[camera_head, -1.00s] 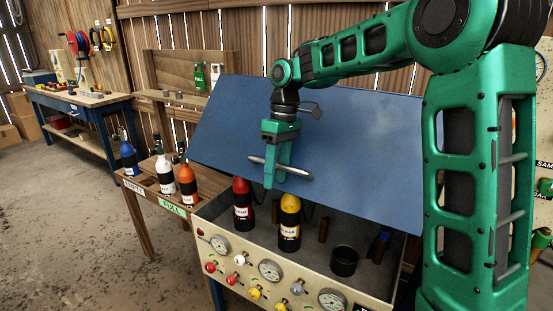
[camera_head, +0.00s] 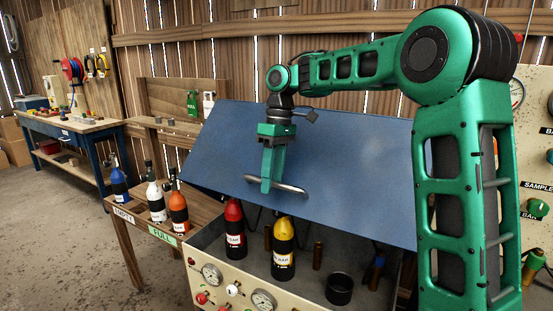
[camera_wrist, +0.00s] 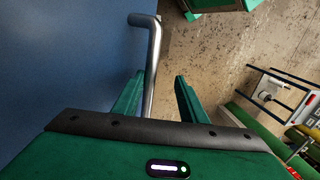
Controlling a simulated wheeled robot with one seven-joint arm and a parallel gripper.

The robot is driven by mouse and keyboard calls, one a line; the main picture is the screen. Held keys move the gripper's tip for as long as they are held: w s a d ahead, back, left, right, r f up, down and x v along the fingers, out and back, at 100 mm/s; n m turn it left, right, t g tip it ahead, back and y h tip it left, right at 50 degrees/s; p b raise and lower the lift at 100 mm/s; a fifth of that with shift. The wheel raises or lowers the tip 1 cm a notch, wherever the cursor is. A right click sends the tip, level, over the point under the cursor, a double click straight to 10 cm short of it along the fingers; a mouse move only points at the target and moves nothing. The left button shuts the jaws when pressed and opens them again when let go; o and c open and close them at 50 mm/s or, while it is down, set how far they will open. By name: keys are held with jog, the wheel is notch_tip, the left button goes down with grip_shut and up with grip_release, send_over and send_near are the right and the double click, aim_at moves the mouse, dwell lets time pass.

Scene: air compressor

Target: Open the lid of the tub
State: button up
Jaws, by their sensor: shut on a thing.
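The tub (camera_head: 205,243) is a cream and grey box with gauges and knobs on its front. Its large blue lid (camera_head: 350,165) stands raised and tilted above the tub's open inside. A silver bar handle (camera_head: 290,188) sits near the lid's lower edge. My green gripper (camera_head: 268,188) is shut on this handle. In the wrist view the handle (camera_wrist: 153,60) runs between my two fingers (camera_wrist: 158,95), beside the blue lid face (camera_wrist: 60,60). The fingers partly hide the handle in the head view.
Inside the tub stand a red bottle (camera_head: 235,230), a yellow-topped bottle (camera_head: 283,250) and a dark cup (camera_head: 339,289). A wooden stand (camera_head: 130,215) with blue, white and orange bottles is at left. A blue workbench (camera_head: 85,130) stands farther back; floor between is clear.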

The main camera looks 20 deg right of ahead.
notch_tip(320, 180, up, 5)
jog(key=w+d, duration=0.2)
dwell(0.7)
jog(key=shift+d+r, duration=0.1)
